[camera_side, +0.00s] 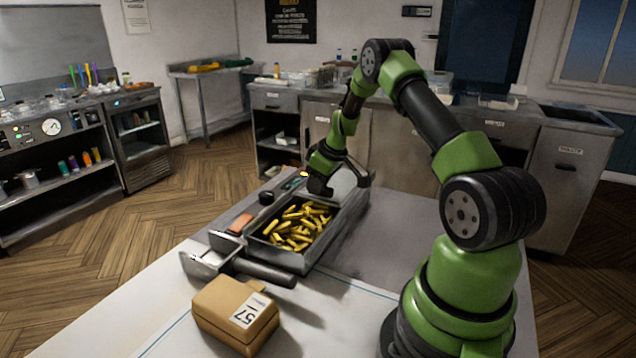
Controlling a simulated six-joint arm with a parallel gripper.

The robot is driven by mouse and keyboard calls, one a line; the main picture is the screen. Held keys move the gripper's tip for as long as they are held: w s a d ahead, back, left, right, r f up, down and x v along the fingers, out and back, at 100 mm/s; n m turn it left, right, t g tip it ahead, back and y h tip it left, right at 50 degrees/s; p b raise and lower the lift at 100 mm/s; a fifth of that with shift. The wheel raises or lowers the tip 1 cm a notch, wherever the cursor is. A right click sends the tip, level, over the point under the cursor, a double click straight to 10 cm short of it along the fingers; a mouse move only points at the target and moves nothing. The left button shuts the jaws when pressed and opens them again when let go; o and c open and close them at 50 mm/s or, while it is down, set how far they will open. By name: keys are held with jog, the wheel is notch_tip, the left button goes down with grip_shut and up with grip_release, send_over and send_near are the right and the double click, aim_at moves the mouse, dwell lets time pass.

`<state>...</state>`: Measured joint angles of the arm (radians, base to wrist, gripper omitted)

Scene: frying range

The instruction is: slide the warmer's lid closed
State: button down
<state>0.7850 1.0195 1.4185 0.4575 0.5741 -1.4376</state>
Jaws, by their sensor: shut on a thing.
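The warmer (308,262) is a long metal bin on the table, with its near part open and yellow fries (297,228) showing inside. Its grey lid (344,186) is at the far end, leaving the fries uncovered. My gripper (321,188) is at the lid, pointing down, and is shut on what appears to be the lid's handle. The fingertips and the handle are mostly hidden by the dark gripper body.
A scoop (205,262) with a black handle lies in front of the warmer. A brown box (236,312) marked 57 sits nearer. A small dark round object (266,198) stands left of the warmer. The table's right middle is clear.

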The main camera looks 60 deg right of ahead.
jog(key=a, duration=1.3)
jog(key=shift+w+a+r, duration=0.1)
jog(key=shift+a, duration=0.2)
jog(key=c, duration=1)
grip_release()
jog(key=shift+c, duration=0.2)
jog(key=v, duration=1)
